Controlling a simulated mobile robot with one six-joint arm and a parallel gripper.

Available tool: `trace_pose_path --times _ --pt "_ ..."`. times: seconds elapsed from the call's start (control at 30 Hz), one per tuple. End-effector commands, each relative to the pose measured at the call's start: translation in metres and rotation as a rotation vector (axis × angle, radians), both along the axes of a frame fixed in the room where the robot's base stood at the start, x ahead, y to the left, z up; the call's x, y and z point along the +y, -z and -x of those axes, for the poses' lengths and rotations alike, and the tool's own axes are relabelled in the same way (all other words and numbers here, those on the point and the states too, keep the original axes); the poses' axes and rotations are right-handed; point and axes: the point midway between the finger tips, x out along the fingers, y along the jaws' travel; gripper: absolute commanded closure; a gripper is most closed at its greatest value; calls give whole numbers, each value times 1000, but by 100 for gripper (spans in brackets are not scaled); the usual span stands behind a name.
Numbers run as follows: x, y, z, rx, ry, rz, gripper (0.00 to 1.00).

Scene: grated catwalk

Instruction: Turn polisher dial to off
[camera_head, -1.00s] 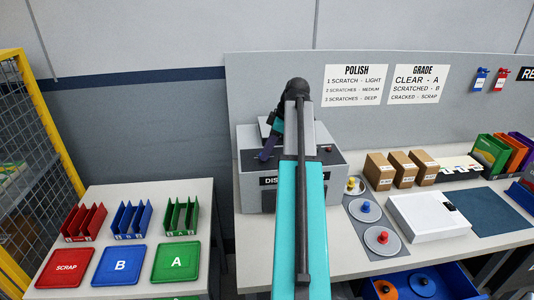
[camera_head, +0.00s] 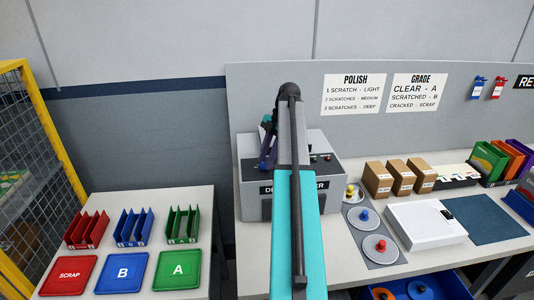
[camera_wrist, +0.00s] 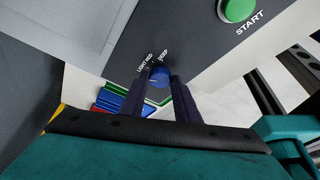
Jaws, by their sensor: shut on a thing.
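The polisher (camera_head: 255,208) is a grey box on the bench with a dark top panel, partly hidden behind my arm in the head view. In the wrist view its dial (camera_wrist: 159,78) is a small blue knob. The words LIGHT, MED and DEEP show around the dial's far side; no OFF mark is visible, and I cannot tell which setting it points to. My gripper (camera_wrist: 160,84) has its two dark fingers on either side of the dial, shut on it. In the head view the gripper (camera_head: 266,158) is over the panel's left part.
A green START button (camera_wrist: 238,9) is on the same panel. Polishing discs (camera_head: 375,248), brown boxes (camera_head: 401,177) and a white device (camera_head: 425,222) stand right of the polisher. A table at left holds red, blue and green racks (camera_head: 133,226) and trays (camera_head: 122,272).

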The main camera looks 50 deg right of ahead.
Motion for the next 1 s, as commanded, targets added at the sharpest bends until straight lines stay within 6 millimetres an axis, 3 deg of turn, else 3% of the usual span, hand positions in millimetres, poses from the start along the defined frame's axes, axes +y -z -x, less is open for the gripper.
trace_pose_path --times 0.5,1.0 --pt "2 -2 -4 -2 -253 1 94" --pt "2 2 -4 -1 -311 0 94"
